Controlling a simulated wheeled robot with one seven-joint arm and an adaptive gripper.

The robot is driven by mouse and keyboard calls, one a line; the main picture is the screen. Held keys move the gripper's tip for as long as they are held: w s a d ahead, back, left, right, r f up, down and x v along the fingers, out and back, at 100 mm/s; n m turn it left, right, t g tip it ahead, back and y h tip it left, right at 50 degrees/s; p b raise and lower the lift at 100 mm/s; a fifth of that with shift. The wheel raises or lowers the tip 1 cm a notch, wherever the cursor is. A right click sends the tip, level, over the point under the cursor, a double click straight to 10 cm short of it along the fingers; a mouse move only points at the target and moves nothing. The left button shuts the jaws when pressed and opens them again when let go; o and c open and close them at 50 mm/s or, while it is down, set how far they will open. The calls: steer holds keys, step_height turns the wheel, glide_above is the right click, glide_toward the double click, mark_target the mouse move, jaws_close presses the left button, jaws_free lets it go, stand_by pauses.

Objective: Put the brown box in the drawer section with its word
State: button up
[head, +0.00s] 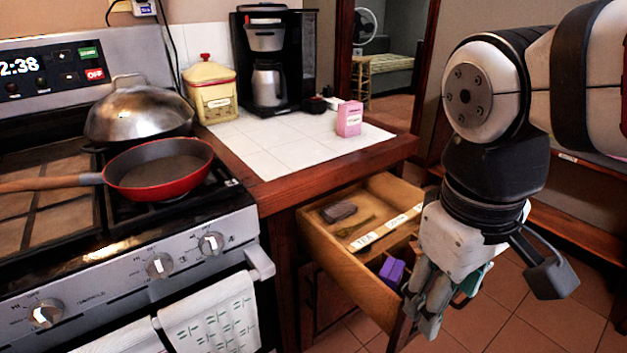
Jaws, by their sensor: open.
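The wooden drawer (340,262) is pulled out below the counter. A divider splits it into a left and a right section, and white word labels lie along the divider; one seems to read TEA (363,241), the other (403,216) is too small to read. A dark grey-brown block (339,211), possibly the brown box, lies in the left section. A purple box (391,271) lies in the right section. My gripper (428,318) is open, points down at the drawer's front right, and partly hides the right section. I see nothing held between its fingers.
A pink box (349,118) stands on the white tiled counter (285,147), near a coffee maker (268,60) and a yellow canister (210,90). A stove with a red pan (160,168) is at left. Tiled floor is clear at lower right.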

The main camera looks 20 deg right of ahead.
steer(key=s+a, duration=0.1)
steer(key=s+a+m, duration=0.1)
steer(key=s, duration=0.1)
steer(key=s+m+y, duration=0.1)
steer(key=s, duration=0.1)
steer(key=shift+a+f, duration=0.2)
steer(key=shift+a, duration=0.2)
steer(key=shift+w, duration=0.1)
step_height(320, 180, up, 21)
steer(key=t+p, duration=0.3)
steer(key=p, duration=1.6)
steer(key=shift+a+f+t, duration=0.15)
steer(key=shift+a+t, duration=0.05)
steer(key=shift+t, duration=0.2)
